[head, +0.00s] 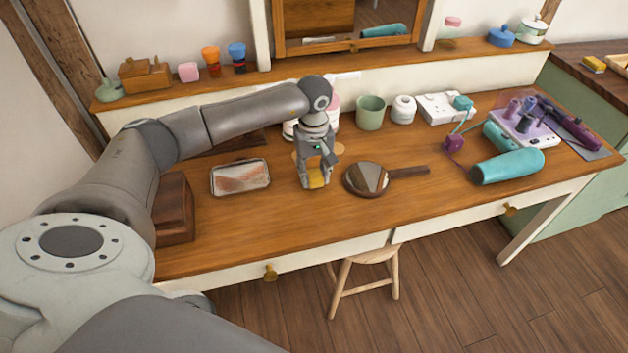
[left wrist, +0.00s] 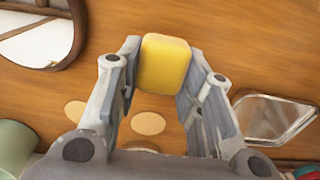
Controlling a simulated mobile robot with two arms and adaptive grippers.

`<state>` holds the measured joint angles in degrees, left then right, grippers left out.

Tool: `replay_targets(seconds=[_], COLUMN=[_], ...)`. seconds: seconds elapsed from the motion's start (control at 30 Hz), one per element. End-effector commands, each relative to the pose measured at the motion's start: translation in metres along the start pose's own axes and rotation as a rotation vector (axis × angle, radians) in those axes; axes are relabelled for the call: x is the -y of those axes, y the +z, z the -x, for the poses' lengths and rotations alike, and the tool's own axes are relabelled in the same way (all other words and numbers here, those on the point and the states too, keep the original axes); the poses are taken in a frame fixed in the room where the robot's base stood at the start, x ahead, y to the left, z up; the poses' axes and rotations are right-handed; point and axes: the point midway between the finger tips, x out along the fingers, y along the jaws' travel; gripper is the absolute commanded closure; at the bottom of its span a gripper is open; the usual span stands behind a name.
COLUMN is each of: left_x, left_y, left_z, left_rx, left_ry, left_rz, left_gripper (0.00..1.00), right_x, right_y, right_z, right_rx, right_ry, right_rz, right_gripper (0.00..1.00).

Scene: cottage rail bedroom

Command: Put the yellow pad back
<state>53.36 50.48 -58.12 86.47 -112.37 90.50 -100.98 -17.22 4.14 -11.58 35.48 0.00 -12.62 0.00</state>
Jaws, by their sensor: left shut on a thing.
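The yellow pad (left wrist: 165,64) is a small block with rounded corners. It sits between the two fingers of my left gripper (left wrist: 165,82), which is shut on it. In the head view the left gripper (head: 317,180) points down over the wooden dressing table (head: 250,235), with the yellow pad (head: 318,180) at its fingertips. I cannot tell whether the pad touches the tabletop. Flat pale discs (left wrist: 148,123) lie on the table by the gripper, partly hidden by it. My right gripper is not in view.
A metal tray (head: 240,190) lies left of the gripper and a round hand mirror (head: 366,179) lies right of it. A green cup (head: 371,108) and white jar (head: 403,110) stand behind. A teal hairdryer (head: 507,166) lies at right. The front middle is clear.

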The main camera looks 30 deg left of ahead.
Motion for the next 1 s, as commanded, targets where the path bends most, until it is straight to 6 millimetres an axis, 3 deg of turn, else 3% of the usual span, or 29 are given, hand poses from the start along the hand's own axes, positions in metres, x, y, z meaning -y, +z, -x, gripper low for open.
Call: replay_targets(seconds=[0.03,0.1,0.47,0.5,0.67,1.0], left_x=[-0.0003,-0.0007,-0.0006,-0.0006,-0.0005,-0.0005], left_y=[0.0013,0.0009,0.0008,0.0008,0.0008,0.0009], left_z=[-0.0141,-0.0189,-0.0220,-0.0219,-0.0208,-0.0192], left_rx=[0.002,0.000,0.000,0.000,0.000,0.000], left_ry=[-0.001,0.001,0.000,0.001,0.000,0.000], left_rz=[-0.001,-0.001,-0.001,-0.001,-0.001,-0.001], left_gripper=[0.84,0.84,0.84,0.64,0.44,0.44], right_x=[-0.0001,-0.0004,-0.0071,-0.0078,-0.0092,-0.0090], right_y=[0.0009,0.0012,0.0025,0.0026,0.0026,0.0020], right_z=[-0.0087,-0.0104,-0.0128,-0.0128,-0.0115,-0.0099], right_rx=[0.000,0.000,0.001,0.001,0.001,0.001], right_ry=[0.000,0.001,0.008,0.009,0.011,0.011], right_rz=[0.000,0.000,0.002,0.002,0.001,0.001], right_gripper=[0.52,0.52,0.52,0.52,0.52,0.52])
